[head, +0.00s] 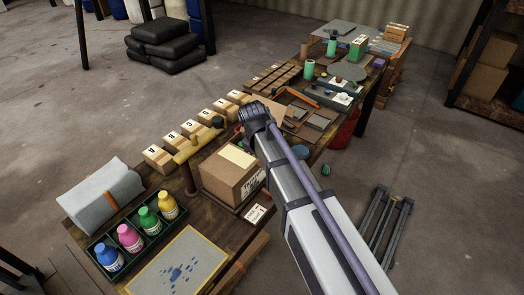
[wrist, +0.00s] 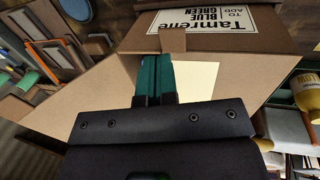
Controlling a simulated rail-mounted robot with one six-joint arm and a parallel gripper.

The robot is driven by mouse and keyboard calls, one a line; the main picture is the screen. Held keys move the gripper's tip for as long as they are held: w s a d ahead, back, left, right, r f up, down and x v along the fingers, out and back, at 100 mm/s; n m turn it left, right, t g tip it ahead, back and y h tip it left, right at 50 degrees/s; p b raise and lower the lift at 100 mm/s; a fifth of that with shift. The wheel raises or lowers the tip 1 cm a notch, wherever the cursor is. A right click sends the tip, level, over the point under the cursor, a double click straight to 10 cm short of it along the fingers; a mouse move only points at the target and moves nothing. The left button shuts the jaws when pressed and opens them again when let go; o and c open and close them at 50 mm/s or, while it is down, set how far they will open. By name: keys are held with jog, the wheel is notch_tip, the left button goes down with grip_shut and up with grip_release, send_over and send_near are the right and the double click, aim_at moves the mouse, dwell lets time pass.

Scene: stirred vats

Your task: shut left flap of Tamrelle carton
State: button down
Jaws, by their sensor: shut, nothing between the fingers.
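The Tamrelle carton (head: 227,182) is a brown cardboard box on the bench in the head view, with a pale cream patch on its top. In the wrist view its label (wrist: 215,20) appears upside down on one wall. A wide cardboard flap (wrist: 75,95) spreads outward to the left in the wrist view. Another brown panel (wrist: 240,70) lies on the right, and a pale cream area shows between them. My gripper (wrist: 155,62) has its green fingers together, empty, over the carton's top; contact cannot be told. My arm hides the gripper in the head view.
Several small lettered boxes (head: 159,158) stand along the bench's back edge, near a yellow-brown bar on a post (head: 199,146). A rack of coloured bottles (head: 130,238) stands at lower left, beside a blue-spotted mat (head: 179,268). Trays and tools crowd the far end.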

jog(key=w+d+p+v, duration=0.2)
jog(key=p+v, duration=1.1)
jog(key=p, duration=0.1)
jog(key=shift+w+r, duration=0.25)
jog(key=shift+r, duration=0.45)
jog(key=shift+a, duration=0.1)
jog(key=s+d+f+m+g+y+b, duration=0.1)
jog(key=s+d+f+m+g+b, duration=0.1)
jog(key=s+d+m, duration=0.8)
jog(key=s+d+f, duration=0.1)
jog(key=s+d, duration=0.4)
jog(key=s, duration=0.1)
jog(key=shift+s+d+m+y, duration=0.25)
jog(key=shift+s+m+y, duration=0.05)
jog(key=shift+w+b, duration=0.1)
jog(key=shift+b, duration=0.2)
